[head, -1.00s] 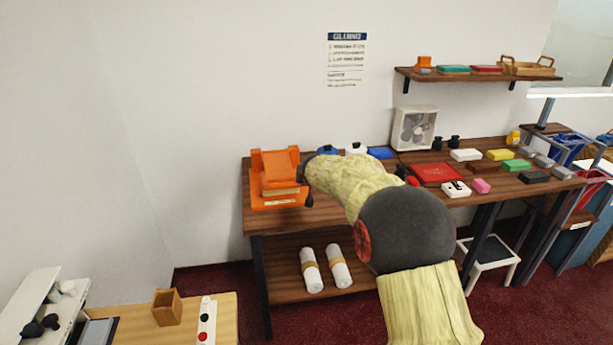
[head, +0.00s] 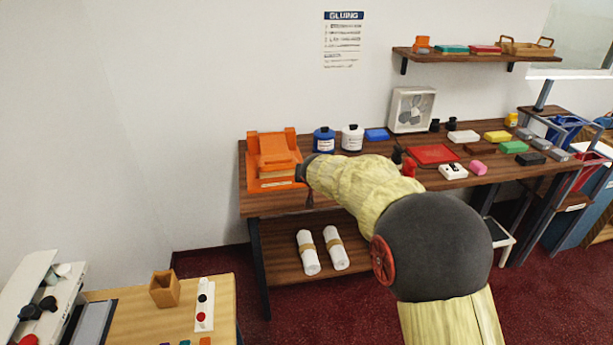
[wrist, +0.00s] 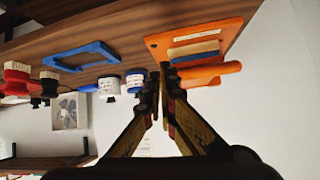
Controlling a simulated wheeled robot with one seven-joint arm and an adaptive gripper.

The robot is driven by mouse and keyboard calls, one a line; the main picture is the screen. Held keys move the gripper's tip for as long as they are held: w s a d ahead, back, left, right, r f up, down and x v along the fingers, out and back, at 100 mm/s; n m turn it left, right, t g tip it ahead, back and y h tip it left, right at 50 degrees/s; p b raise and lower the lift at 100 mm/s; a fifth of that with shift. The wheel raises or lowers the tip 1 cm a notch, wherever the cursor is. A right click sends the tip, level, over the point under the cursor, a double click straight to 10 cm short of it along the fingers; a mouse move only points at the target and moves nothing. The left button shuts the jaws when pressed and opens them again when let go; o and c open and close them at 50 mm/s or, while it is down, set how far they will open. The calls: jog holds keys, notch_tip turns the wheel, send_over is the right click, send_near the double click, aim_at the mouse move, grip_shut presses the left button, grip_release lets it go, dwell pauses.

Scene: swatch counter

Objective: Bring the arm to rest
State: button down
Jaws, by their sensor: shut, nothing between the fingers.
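My arm (head: 360,190) reaches from the lower right toward the left end of the wooden counter (head: 225,200). In the wrist view my gripper (wrist: 166,72) has its two fingers together with nothing between them. In the head view the gripper end is near the right side of an orange press-like stand (head: 272,148) and is mostly hidden by my own arm. The stand also shows in the wrist view (wrist: 210,75), just right of the fingertips. Whether the fingers touch it I cannot tell.
Blue (head: 324,141) and white (head: 352,138) bottles stand behind my arm. A red tray (head: 432,154) and several coloured blocks lie to the right. Two white rolls (head: 307,253) lie on the lower shelf. A side table (head: 135,315) is at lower left.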

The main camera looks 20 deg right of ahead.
jog(key=s+a+f+n+g, duration=0.1)
jog(key=s+f+g, duration=0.2)
jog(key=s, duration=0.5)
jog(key=s+f+n+g, duration=0.1)
jog(key=s+f+g, duration=0.15)
jog(key=s, duration=0.65)
jog(key=s+a+r+n+y+p, duration=0.1)
jog(key=s+a+r, duration=0.3)
jog(key=s, duration=0.5)
jog(key=s+a+r+y+p, duration=0.1)
jog(key=s+a+r, duration=0.3)
jog(key=s, duration=0.6)
jog(key=s+a+r+n+y+p, duration=0.1)
jog(key=s+a+r, duration=0.3)
jog(key=s, duration=0.6)
notch_tip(320, 180, up, 2)
jog(key=shift+a+n+t+p, duration=0.3)
jog(key=shift+a+t, duration=0.1)
jog(key=shift+t, duration=0.05)
